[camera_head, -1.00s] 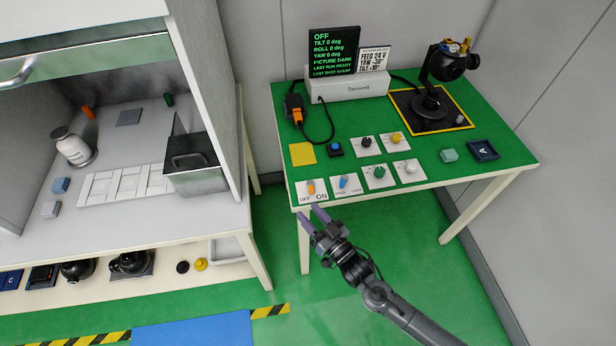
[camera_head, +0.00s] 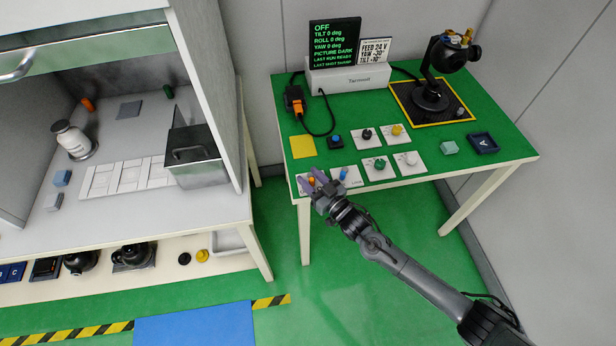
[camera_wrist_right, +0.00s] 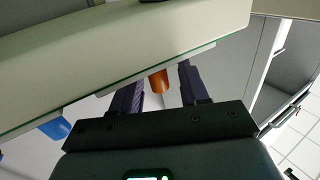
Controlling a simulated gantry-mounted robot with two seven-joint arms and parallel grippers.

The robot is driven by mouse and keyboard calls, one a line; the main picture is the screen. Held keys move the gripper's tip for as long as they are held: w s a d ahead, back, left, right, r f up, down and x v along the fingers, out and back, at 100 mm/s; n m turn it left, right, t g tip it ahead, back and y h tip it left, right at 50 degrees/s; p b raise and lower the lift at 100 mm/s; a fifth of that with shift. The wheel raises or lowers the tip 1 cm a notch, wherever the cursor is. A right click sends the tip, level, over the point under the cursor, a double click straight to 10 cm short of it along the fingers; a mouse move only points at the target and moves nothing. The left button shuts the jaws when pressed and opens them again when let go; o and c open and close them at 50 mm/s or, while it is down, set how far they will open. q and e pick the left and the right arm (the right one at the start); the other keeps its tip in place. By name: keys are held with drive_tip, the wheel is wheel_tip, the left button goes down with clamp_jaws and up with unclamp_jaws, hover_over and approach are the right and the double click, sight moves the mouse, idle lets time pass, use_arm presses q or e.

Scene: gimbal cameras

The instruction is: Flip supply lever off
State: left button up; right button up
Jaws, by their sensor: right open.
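The supply lever (camera_head: 311,181) is a small orange lever on a white plate at the front left corner of the green table. In the head view my right gripper partly covers it and hides most of its OFF/ON lettering. In the right wrist view the orange lever (camera_wrist_right: 159,80) shows between the two purple fingers, nearer the right one, with gaps around it. My right gripper (camera_head: 307,182) is open with its fingers reaching over the plate. A black display (camera_head: 335,45) at the back reads OFF. My left gripper is not in view.
A blue lever (camera_head: 343,174) stands just right of the orange one; it also shows in the right wrist view (camera_wrist_right: 54,128). Green (camera_head: 379,163), white (camera_head: 411,158), black and yellow knobs sit nearby. A grey cabinet stands left, with a floor gap between.

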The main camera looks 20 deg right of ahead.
drive_tip(key=shift+w+a, duration=0.25)
drive_tip(key=shift+w, duration=0.4)
clamp_jaws()
drive_tip(key=shift+a+r+m+h+p, duration=0.15)
drive_tip(key=shift+m+h+p, duration=0.15)
drive_tip(key=shift+m+h, duration=0.25)
drive_tip(key=m+h, duration=0.1)
drive_tip(key=t+h, duration=0.1)
drive_tip(key=shift+w+a+m+h+p, duration=0.1)
drive_tip(key=shift+a+m+h+p, duration=0.1)
drive_tip(key=shift+m+h+p, duration=0.15)
drive_tip(key=shift+w+m+h, duration=0.15)
drive_tip(key=shift+m+h, duration=0.4)
drive_tip(key=shift+h, duration=0.4)
drive_tip(key=shift+w+m+h, duration=0.1)
drive_tip(key=shift+m+h, duration=0.45)
drive_tip(key=shift+h, duration=0.4)
unclamp_jaws()
